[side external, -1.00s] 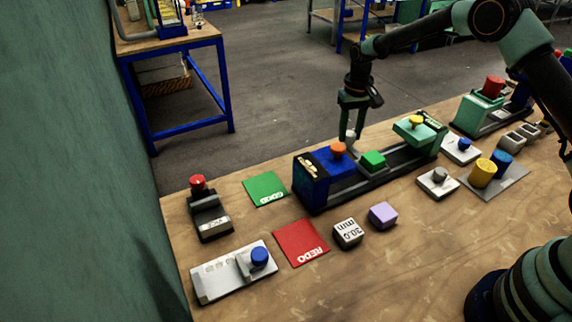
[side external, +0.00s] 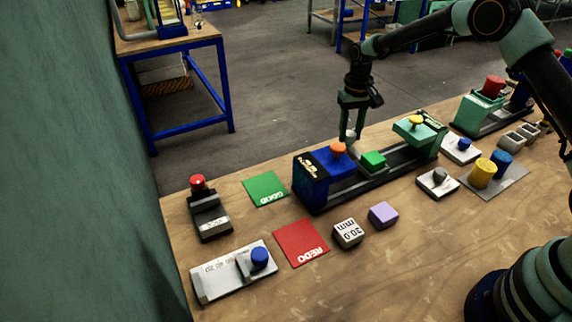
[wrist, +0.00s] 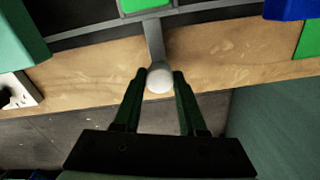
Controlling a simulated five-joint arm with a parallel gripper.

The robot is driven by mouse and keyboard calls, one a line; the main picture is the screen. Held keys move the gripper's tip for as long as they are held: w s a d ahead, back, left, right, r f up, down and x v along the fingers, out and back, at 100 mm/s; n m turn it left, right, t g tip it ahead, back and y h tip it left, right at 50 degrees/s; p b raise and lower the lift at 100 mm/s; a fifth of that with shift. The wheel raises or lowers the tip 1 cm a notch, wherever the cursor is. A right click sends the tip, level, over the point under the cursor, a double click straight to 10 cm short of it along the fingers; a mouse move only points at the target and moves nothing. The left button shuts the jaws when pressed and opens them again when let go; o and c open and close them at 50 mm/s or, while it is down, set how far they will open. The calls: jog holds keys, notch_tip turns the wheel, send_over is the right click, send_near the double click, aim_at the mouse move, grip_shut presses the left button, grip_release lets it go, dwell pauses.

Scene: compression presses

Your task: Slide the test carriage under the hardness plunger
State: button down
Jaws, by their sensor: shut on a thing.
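The test carriage (side external: 368,170) sits on a dark rail between a blue press (side external: 311,183) with an orange knob and a green press (side external: 424,136) with a yellow knob. I cannot tell from the labels which holds the hardness plunger. A green block (side external: 373,159) is on the carriage. A grey arm with a white ball knob (wrist: 160,80) sticks out from the carriage on its far side. My gripper (side external: 350,137) points down and is shut on that knob, with one finger on each side in the wrist view (wrist: 160,76). The block is clear of both presses.
A green GOOD mat (side external: 265,187), a red REDO mat (side external: 300,243), a cube marked 20.0 mm (side external: 348,233) and a purple block (side external: 383,215) lie in front or left. A small vice (side external: 209,215) stands at the far left. The bench's back edge is close behind the knob.

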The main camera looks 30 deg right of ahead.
dwell(0.4)
jog(key=a, duration=1.2)
jog(key=shift+a+r, duration=0.1)
jog(key=shift+a, duration=0.25)
jog(key=shift+c, duration=2.3)
grip_release()
jog(key=shift+d, duration=0.1)
notch_tip(320, 180, up, 12)
